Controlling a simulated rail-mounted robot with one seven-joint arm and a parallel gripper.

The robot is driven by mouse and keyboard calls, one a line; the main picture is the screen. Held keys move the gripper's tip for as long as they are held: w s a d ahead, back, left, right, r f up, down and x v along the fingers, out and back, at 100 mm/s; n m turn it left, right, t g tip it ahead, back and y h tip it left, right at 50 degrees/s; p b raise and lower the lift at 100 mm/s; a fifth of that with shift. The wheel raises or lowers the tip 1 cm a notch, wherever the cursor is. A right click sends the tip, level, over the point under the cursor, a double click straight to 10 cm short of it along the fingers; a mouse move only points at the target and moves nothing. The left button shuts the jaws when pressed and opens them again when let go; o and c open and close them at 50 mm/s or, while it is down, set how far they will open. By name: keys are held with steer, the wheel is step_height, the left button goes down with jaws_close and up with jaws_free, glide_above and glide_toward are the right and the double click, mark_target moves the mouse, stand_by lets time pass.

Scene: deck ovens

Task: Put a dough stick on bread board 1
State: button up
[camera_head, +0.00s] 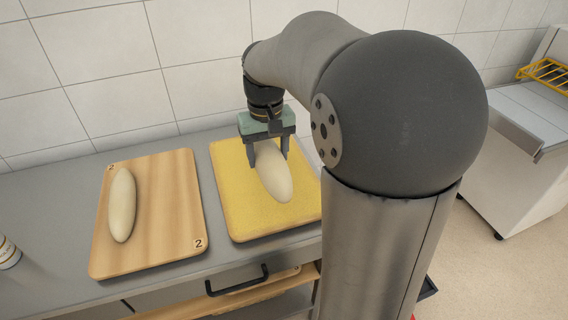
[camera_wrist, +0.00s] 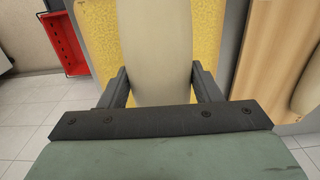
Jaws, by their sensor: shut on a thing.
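My gripper (camera_head: 268,160) is shut on a pale dough stick (camera_head: 275,182), one finger on each side. The held stick also shows between the fingers in the wrist view (camera_wrist: 155,40). It is over a board with a grainy yellow surface (camera_head: 233,190); I cannot tell whether it touches that surface. No number is visible on this yellow board. To its left lies a wooden board marked 2 (camera_head: 168,215), with another dough stick (camera_head: 122,205) along its left side. I see no board marked 1.
The grey counter (camera_head: 50,210) runs along a tiled wall. A black handle (camera_head: 237,281) is below its front edge. A container (camera_head: 8,252) stands at the far left. A red crate (camera_wrist: 65,42) is near the floor. The right part of board 2 is bare.

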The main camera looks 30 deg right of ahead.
steer(key=w+d+f+p, duration=0.1)
steer(key=w+d+f, duration=0.5)
steer(key=w, duration=0.1)
steer(key=w+d+f+p, duration=0.1)
steer(key=w+d+f, duration=0.2)
steer(key=shift+w+f+p, duration=0.15)
steer(key=shift+f+p, duration=0.2)
steer(key=shift+f, duration=1.6)
steer(key=shift+f, duration=0.25)
steer(key=o, duration=1.2)
steer(key=shift+r, duration=0.1)
steer(key=shift+r, duration=0.1)
